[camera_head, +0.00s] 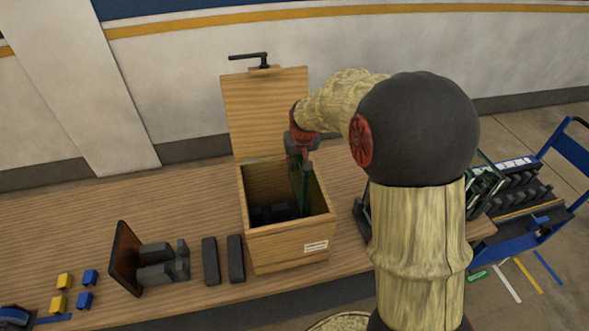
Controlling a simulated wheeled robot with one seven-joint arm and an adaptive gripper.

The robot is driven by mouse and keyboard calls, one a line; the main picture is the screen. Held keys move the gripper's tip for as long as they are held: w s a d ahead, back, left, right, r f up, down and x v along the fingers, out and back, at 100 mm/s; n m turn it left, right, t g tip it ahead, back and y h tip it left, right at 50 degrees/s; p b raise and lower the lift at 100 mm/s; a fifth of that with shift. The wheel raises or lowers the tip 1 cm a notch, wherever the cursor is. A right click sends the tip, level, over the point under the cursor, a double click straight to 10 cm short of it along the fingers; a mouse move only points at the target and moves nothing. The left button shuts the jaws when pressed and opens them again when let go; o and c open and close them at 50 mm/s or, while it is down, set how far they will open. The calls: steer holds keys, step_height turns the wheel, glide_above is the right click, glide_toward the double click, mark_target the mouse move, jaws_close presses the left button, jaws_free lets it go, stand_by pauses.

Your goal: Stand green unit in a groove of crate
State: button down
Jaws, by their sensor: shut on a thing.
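The wooden crate (262,245) stands open on the workbench, with its lid upright at the back. Dark grooved pieces (272,213) show on its floor; single grooves are too small to tell. The green unit (300,188) is a thin upright plate inside the crate, towards its right side. My gripper (302,160) is above the crate opening and is shut on the top of the green unit. The unit's lower end is down in the crate. I cannot tell whether it touches the floor or sits in a groove. My arm hides part of the bench to the right.
The raised lid (265,110) with a black handle stands behind my gripper. Two dark bars (222,260) and a dark stand (145,262) lie left of the crate. Yellow and blue blocks (75,290) are farther left. A blue cart (530,215) stands at the right.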

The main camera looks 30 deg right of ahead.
step_height(320, 180, down, 20)
steer(key=b, duration=1.1)
stand_by(1.0)
steer(key=shift+r, duration=0.1)
steer(key=c, duration=1.7)
jaws_free()
steer(key=shift+c, duration=0.2)
steer(key=shift+o, duration=0.3)
steer(key=shift+s+f, duration=0.2)
